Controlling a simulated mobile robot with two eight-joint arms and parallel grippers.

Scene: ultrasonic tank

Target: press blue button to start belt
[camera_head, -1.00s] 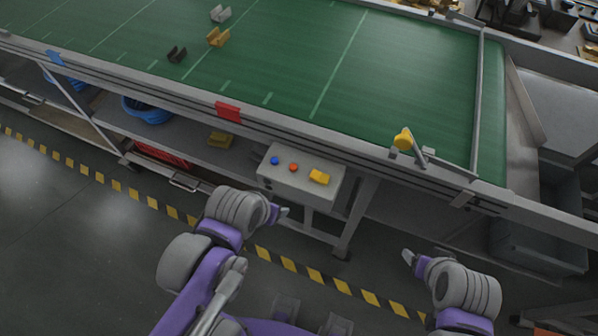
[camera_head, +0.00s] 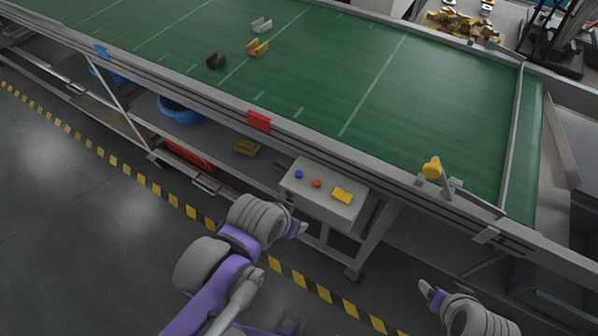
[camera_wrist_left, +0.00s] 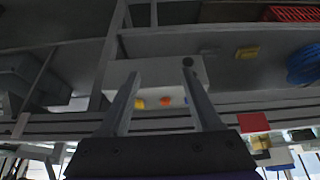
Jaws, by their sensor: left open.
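The blue button (camera_head: 299,174) is at the left end of a light grey control box (camera_head: 312,200) on the conveyor's front side. A red-orange button (camera_head: 317,183) and a yellow block-shaped control (camera_head: 342,195) sit beside it. My left gripper (camera_head: 300,229) is below and in front of the box, apart from it. In the left wrist view my left gripper (camera_wrist_left: 160,80) is open and empty, with the box (camera_wrist_left: 150,76) beyond its fingers. My right gripper (camera_head: 424,288) is low at the right, away from the box; its jaws are too small to read.
The green conveyor belt (camera_head: 300,70) carries a black (camera_head: 216,61), a gold (camera_head: 257,48) and a silver bracket (camera_head: 262,25). A red plate (camera_head: 259,121) is on the belt's front rail. A blue basket (camera_head: 180,110) stands on the lower shelf. Open floor lies at the left.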

